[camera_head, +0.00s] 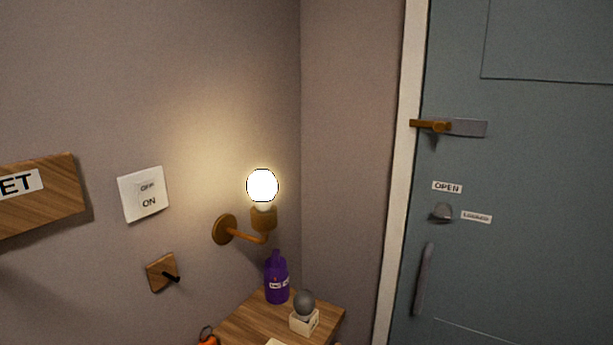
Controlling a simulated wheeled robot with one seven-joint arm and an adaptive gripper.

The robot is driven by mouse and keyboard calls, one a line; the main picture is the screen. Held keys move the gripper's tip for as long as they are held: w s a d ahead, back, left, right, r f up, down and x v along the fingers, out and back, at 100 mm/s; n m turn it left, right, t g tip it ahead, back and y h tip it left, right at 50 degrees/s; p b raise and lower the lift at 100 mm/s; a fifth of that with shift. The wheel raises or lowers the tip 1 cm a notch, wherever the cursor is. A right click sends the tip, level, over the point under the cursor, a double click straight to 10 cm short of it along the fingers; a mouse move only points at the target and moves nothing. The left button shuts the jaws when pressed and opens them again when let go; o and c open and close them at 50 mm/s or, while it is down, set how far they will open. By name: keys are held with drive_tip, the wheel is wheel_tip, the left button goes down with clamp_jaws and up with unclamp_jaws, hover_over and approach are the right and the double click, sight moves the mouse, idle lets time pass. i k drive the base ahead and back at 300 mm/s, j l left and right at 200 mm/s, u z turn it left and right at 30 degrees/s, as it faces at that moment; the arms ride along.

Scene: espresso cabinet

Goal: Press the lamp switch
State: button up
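The lamp switch (144,194) is a white square plate on the left wall, slightly tilted in the picture, with OFF on its upper part and ON on its lower part. I cannot tell which way its rocker is pressed. To its right a wall lamp with a brass arm (238,234) carries a round bulb (262,185), which is lit bright white and throws a warm glow on the wall. My gripper is not in view.
A wooden sign (50,205) sticks out left of the switch. A wooden hook (161,273) is below it. A small wooden table (243,323) holds a purple bottle (277,281) and a grey ball on a white block (304,321). A blue-grey door (540,200) stands right.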

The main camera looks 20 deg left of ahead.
sight(147, 192)
drive_tip(key=k+j+u, duration=0.15)
drive_tip(key=k+u, duration=0.2)
drive_tip(key=u, duration=0.15)
drive_tip(key=k+j+u, duration=0.3)
drive_tip(key=u, duration=0.15)
drive_tip(key=j+u, duration=0.25)
drive_tip(key=k+l, duration=0.05)
drive_tip(key=l, duration=0.05)
